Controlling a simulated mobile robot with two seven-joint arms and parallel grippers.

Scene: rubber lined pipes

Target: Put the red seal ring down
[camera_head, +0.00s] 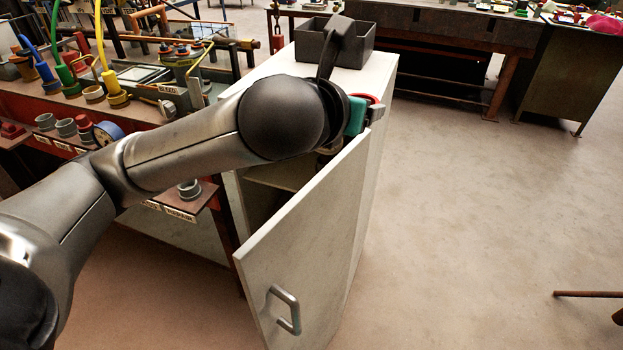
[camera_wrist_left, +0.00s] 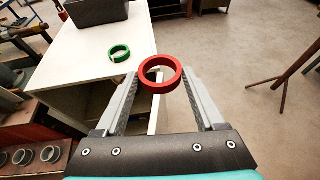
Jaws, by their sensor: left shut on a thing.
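The red seal ring (camera_wrist_left: 160,89) is between the fingers of my left gripper (camera_wrist_left: 160,80), which is shut on it. In the left wrist view the ring shows whole, with its hole facing the camera. In the head view only a red edge of the ring (camera_head: 373,98) shows beside my left gripper (camera_head: 376,112), mostly hidden by the arm. The gripper is at the right side of the white cabinet (camera_wrist_left: 85,68), near the top of its open door. A green ring (camera_wrist_left: 111,55) lies on the cabinet top. My right gripper is not in view.
A dark open box (camera_head: 310,45) stands on the back of the cabinet top. The cabinet's door (camera_head: 300,235) hangs open towards me. A rack with pipes and fittings (camera_head: 115,95) stands at the left. The cabinet top around the green ring is clear.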

